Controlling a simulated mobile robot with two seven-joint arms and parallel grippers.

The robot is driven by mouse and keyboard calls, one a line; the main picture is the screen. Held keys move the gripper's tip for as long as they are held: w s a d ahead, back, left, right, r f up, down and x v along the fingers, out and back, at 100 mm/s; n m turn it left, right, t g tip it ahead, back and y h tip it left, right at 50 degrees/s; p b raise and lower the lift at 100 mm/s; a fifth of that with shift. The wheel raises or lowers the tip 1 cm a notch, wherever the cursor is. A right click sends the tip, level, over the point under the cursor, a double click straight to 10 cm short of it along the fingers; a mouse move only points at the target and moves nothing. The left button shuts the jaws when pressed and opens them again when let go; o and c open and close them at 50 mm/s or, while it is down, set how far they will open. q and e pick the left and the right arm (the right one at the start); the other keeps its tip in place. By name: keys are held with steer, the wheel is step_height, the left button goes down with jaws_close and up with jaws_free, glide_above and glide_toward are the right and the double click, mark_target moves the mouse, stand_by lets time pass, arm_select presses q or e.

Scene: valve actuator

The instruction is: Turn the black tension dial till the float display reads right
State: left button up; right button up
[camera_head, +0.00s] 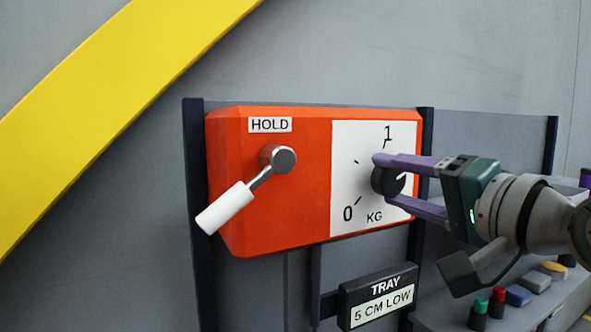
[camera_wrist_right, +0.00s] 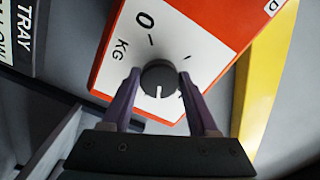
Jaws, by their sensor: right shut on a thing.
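The black tension dial (camera_head: 386,181) sits on a white scale panel (camera_head: 345,141) marked 0, 1 and KG, on the right half of an orange box (camera_head: 300,205). My right gripper (camera_head: 382,180) is shut on the dial, one purple finger above it and one below. In the right wrist view the dial (camera_wrist_right: 159,78) lies between both fingers, and a white pointer line shows on its face. The float display (camera_head: 377,300) below the box reads "TRAY 5 CM LOW". My left gripper is not in view.
A HOLD lever with a white handle (camera_head: 224,208) hangs at the box's left, pointing down-left. Dark posts (camera_head: 196,160) flank the box. Red and green buttons (camera_head: 497,300) and other coloured controls sit on a ledge at lower right.

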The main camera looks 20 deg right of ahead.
steer(key=shift+m, duration=0.8)
steer(key=o, duration=1.4)
